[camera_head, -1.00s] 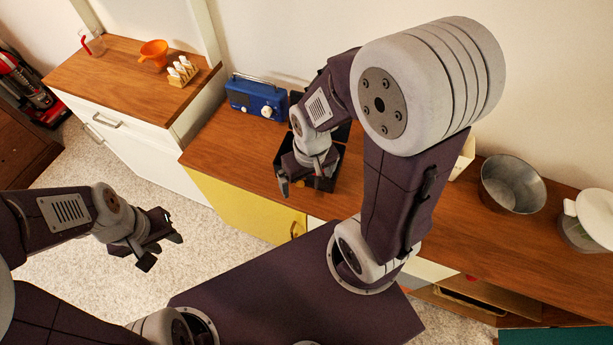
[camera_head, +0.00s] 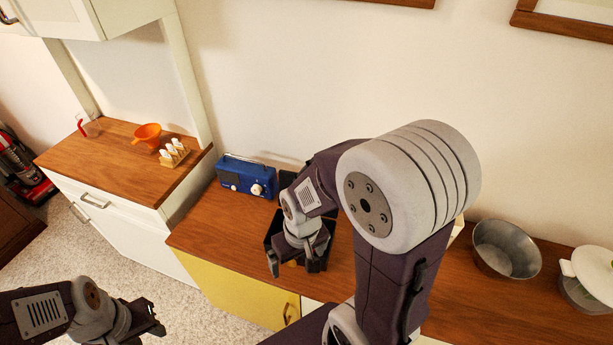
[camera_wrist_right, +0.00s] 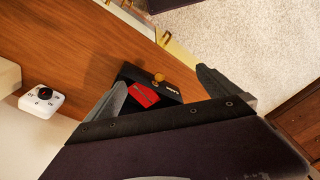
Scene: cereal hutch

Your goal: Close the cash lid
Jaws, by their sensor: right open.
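The black cash box (camera_head: 329,246) stands on the wooden counter, largely hidden behind my right arm. Its dark lid (camera_head: 287,179) appears raised at the back, mostly hidden by the arm. In the right wrist view the box (camera_wrist_right: 125,74) shows a red item (camera_wrist_right: 143,95) inside and a gold knob (camera_wrist_right: 159,77) at its front. My right gripper (camera_head: 292,264) is open and empty over the front of the box; its fingers also show in the wrist view (camera_wrist_right: 165,95). I cannot tell whether they touch it. My left gripper (camera_head: 148,325) is open and empty, low left, away from the counter.
A blue radio (camera_head: 246,178) stands close left of the box. A metal bowl (camera_head: 506,250) and a white-lidded pot (camera_head: 588,275) are at the right. The left counter holds an orange funnel (camera_head: 147,135) and a small rack (camera_head: 174,153). In the wrist view, a white timer-like device (camera_wrist_right: 41,101) lies nearby.

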